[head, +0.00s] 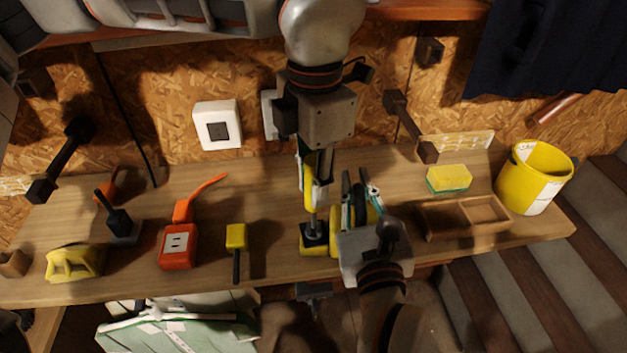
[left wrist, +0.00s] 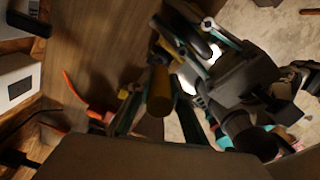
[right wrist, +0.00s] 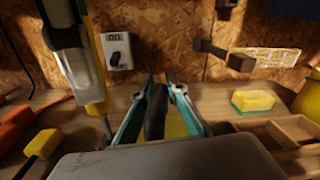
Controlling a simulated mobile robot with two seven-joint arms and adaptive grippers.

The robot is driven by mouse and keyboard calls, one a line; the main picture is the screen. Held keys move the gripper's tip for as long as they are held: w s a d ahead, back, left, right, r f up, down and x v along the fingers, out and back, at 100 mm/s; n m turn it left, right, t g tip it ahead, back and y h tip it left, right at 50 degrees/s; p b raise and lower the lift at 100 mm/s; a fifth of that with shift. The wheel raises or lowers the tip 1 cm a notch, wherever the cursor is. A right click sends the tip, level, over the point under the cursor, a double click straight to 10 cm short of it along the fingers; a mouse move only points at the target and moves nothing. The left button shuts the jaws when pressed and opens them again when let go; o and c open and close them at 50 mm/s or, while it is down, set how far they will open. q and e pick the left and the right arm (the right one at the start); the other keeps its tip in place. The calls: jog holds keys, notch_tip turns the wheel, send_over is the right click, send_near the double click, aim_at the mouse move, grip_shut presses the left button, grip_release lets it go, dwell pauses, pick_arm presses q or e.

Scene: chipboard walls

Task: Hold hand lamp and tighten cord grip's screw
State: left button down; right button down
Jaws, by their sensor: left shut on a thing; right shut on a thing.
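The hand lamp (head: 337,228) is yellow and black, low over the wooden bench in the head view. My right gripper (head: 362,200) comes from below and is shut on its dark part, which shows between the fingers in the right wrist view (right wrist: 156,112). My left gripper (head: 314,178) comes down from above and is shut on a yellow-handled screwdriver (head: 310,192). The screwdriver is upright, its shaft pointing down at a black piece (head: 314,231) at the lamp's left end. Whether the tip touches the screw is too small to tell. The yellow handle also shows in the left wrist view (left wrist: 160,92).
On the bench (head: 270,205) left of the lamp are a yellow-headed tool (head: 236,238) and an orange box (head: 177,247). To the right are a sponge (head: 449,176), a wooden tray (head: 430,220) and a yellow bucket (head: 506,181). The chipboard wall (head: 262,165) stands close behind.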

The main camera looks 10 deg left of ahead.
aim_at(313, 156)
pick_arm(q)
jog(key=shift+r, duration=0.2)
pick_arm(e)
jog(key=shift+f, duration=0.2)
pick_arm(q)
jog(key=shift+r, duration=0.45)
jog(key=shift+r, duration=0.1)
jog(key=shift+r, duration=2.15)
pick_arm(e)
jog(key=c, duration=1.9)
grip_release()
jog(key=shift+r, duration=0.1)
